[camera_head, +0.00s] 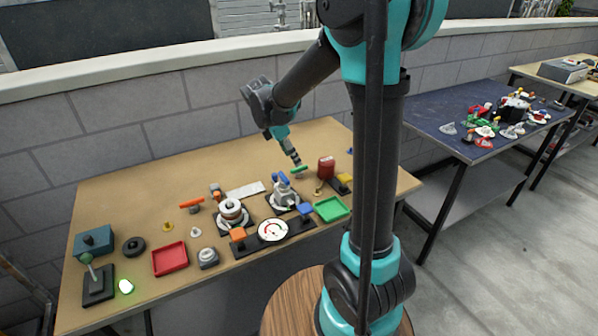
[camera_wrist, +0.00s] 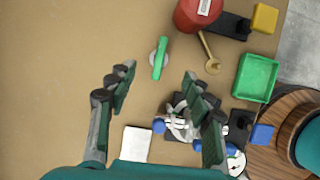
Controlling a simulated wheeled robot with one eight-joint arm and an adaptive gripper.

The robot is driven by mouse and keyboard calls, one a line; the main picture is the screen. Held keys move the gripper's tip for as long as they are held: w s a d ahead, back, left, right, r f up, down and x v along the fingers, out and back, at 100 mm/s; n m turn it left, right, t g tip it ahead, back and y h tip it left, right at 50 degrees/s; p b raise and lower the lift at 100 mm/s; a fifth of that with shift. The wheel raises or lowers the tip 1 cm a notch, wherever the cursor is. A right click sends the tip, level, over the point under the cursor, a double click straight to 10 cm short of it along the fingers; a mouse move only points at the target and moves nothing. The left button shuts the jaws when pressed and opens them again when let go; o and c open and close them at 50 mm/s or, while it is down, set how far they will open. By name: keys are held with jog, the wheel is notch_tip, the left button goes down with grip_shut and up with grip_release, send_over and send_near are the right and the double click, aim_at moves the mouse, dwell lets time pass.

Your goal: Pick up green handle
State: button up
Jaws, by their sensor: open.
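The green handle (camera_wrist: 160,57) is a slim bar on a round grey base, standing on the tan tabletop. In the head view the green handle (camera_head: 300,169) is near the back right of the table, left of a red canister. My gripper (camera_wrist: 157,82) is open and empty. Its two fingers stand wide apart to the left and right in the wrist view, with the handle showing between and a little beyond the fingertips. In the head view my gripper (camera_head: 294,160) points down just above the handle. I see no contact between them.
A red canister (camera_wrist: 198,14), a brass key-like piece (camera_wrist: 211,63) and a green tray (camera_wrist: 256,77) lie to the right. A blue and grey mechanism (camera_wrist: 178,122) sits below, partly behind the right finger. The tabletop (camera_wrist: 60,60) on the left is clear.

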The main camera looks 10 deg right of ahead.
aim_at(299, 168)
jog(key=shift+x, duration=3.75)
jog(key=shift+r, duration=0.1)
grip_shut()
jog(key=shift+w, duration=0.1)
